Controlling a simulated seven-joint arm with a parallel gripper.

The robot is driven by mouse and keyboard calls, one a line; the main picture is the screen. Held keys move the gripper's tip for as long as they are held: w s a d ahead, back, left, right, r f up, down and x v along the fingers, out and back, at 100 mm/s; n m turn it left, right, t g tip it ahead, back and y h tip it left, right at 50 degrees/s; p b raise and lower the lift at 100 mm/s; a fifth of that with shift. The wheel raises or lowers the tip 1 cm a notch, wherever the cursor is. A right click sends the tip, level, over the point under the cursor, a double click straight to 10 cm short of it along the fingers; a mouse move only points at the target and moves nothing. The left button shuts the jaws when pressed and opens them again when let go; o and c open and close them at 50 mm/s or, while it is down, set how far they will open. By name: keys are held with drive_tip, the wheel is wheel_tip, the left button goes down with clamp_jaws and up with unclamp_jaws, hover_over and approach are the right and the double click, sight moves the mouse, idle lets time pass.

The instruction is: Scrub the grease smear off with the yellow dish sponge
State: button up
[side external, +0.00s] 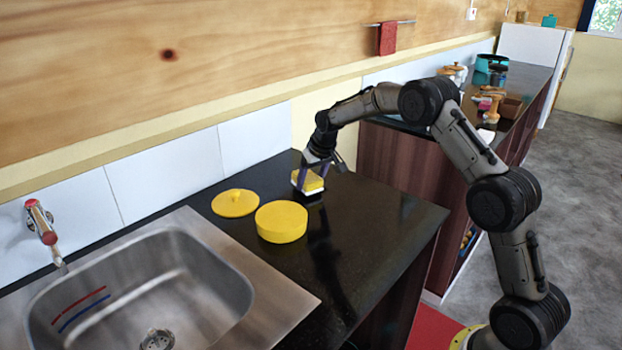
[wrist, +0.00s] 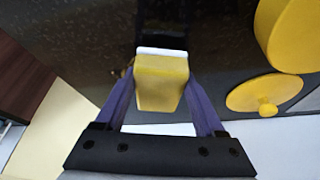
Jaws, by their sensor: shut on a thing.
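The yellow dish sponge (side external: 309,182) has a white layer on its underside. It is at the back of the black counter, right of the yellow round pot. My gripper (side external: 322,165) is shut on the sponge from above. In the wrist view the sponge (wrist: 161,82) sits between the two purple fingers of my gripper (wrist: 161,90), with its white edge at the far end. The sponge is at or just above the counter surface; I cannot tell whether it touches. A small brownish mark (wrist: 126,68) shows beside the sponge in the wrist view; I cannot tell if it is the grease smear.
A yellow round pot (side external: 281,222) and a yellow lid with a knob (side external: 235,203) are left of the sponge. A steel sink (side external: 240,255) with a tap (side external: 42,225) is farther left. The counter's right front (side external: 385,225) is clear. White wall tiles (side external: 255,138) stand close behind.

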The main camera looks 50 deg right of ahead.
sight(328, 184)
drive_tip(key=shift+f, duration=0.7)
drive_tip(key=shift+d, duration=0.1)
drive_tip(key=shift+d+f, duration=0.15)
drive_tip(key=shift+d, duration=3.6)
drive_tip(key=shift+s, duration=0.1)
drive_tip(key=shift+a, duration=0.1)
drive_tip(key=shift+a+r, duration=0.2)
drive_tip(key=shift+a, duration=1.8)
